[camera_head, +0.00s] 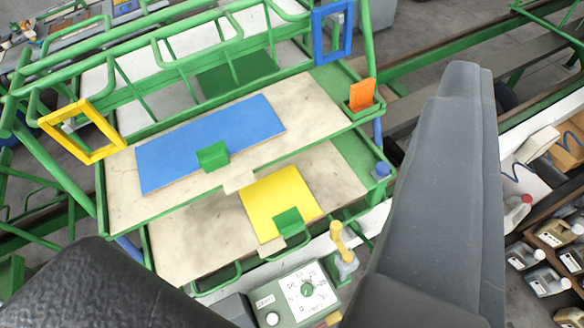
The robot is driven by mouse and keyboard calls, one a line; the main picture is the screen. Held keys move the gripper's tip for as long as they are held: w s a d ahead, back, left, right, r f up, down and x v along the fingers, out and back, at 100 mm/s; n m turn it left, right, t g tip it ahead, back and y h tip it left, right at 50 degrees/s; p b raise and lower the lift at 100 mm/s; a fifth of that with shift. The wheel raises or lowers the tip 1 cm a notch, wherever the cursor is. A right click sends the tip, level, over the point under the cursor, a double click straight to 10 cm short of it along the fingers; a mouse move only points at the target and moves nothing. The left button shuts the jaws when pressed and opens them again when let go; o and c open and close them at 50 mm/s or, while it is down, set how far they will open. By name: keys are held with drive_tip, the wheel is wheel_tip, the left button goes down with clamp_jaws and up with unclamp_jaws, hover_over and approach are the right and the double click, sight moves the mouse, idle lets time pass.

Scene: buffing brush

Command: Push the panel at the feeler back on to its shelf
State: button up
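A blue panel (210,138) with a green block handle (212,156) lies on the pale upper shelf (305,105). A yellow panel (275,203) with a green handle (290,223) lies on the lower shelf (195,240), its back edge near or under the upper shelf. A small cream tab (238,182) sticks out at the upper shelf's front edge. I cannot tell which part is the feeler. My gripper (280,165) is open and empty. Its dark fingers stand wide apart, left and right of the shelves, nearer to the camera, and hide the lower corners.
A control box (298,296) with a dial and a yellow-topped lever (340,240) stand in front of the shelves. Yellow (85,132) and blue (333,32) frames and an orange plate (362,95) stand at the sides. Green rails run behind. Several bottles stand at right.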

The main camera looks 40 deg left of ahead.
drive_tip(key=shift+a+r, duration=0.1)
drive_tip(key=shift+a, duration=0.1)
drive_tip(key=n+g+h+p, duration=0.1)
drive_tip(key=n+g+p, duration=0.3)
drive_tip(key=n+g, duration=1.7)
hover_over(292, 227)
drive_tip(key=s+a, duration=0.1)
drive_tip(key=s, duration=0.1)
wheel_tip(292, 227, down, 34)
drive_tip(key=n+t, duration=0.7)
drive_tip(key=shift+a, duration=0.15)
drive_tip(key=f, duration=0.4)
drive_tip(key=w+d+f, duration=0.1)
drive_tip(key=f, duration=0.8)
drive_tip(key=shift+w+d+f, duration=0.15)
drive_tip(key=shift+w+f, duration=0.25)
